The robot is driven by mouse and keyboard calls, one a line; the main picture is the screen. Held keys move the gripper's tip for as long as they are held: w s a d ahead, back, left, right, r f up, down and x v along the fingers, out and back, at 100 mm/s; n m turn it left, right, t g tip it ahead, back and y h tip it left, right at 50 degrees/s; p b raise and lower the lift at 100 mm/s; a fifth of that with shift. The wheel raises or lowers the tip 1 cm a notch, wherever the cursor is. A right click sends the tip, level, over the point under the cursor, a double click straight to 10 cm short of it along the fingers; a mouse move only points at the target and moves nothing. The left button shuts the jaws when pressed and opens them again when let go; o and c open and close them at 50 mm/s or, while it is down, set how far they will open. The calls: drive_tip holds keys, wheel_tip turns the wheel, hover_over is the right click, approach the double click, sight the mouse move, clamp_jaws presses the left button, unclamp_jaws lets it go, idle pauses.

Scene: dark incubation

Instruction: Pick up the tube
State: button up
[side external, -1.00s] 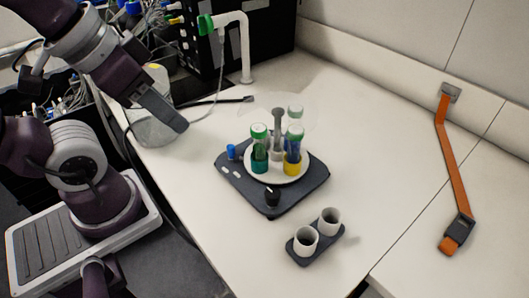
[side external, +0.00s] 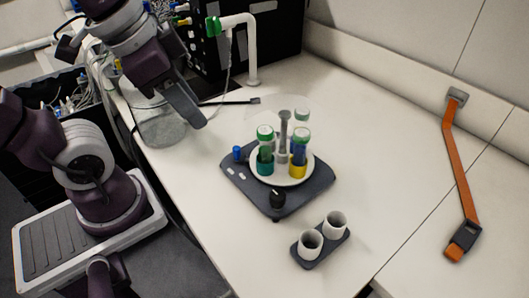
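Several capped tubes stand upright in a round white holder on a dark rotator base (side external: 235,183). A green-capped tube with teal liquid (side external: 265,150) is at the front left. A green-capped tube with yellow at its bottom (side external: 299,155) is at the front right.
A dark two-cup rack with white cups (side external: 310,244) stands in front of the rotator. A clear jar (side external: 160,122) is behind my gripper. A white tap with a green handle (side external: 240,22) stands at the back. An orange strap (side external: 455,165) lies at right. The bench between is clear.

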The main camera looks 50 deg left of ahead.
drive_tip(key=w+f+m+g, duration=0.2)
drive_tip(key=w+m+g, duration=0.1)
drive_tip(key=w+m, duration=0.5)
drive_tip(key=m+g, duration=0.1)
drive_tip(key=m, duration=0.5)
hover_over(265, 143)
drive_tip(key=f, duration=0.4)
drive_tip(key=shift+a+f, duration=0.15)
drive_tip(key=shift+a, duration=0.25)
drive_tip(key=shift+w+d+f+m+g, duration=0.1)
drive_tip(key=shift+w+f+m+g, duration=0.15)
drive_tip(key=shift+f+m, duration=0.25)
drive_tip(key=shift+w+f+m+g, duration=0.15)
drive_tip(key=shift+w+f+m, duration=0.15)
drive_tip(key=shift+f+m, duration=0.15)
drive_tip(key=f, duration=0.6)
drive_tip(key=shift+s+a+f, duration=0.1)
drive_tip(key=shift+a+f, duration=0.15)
drive_tip(key=shift+f, duration=0.1)
drive_tip(key=shift+c, duration=0.5)
clamp_jaws()
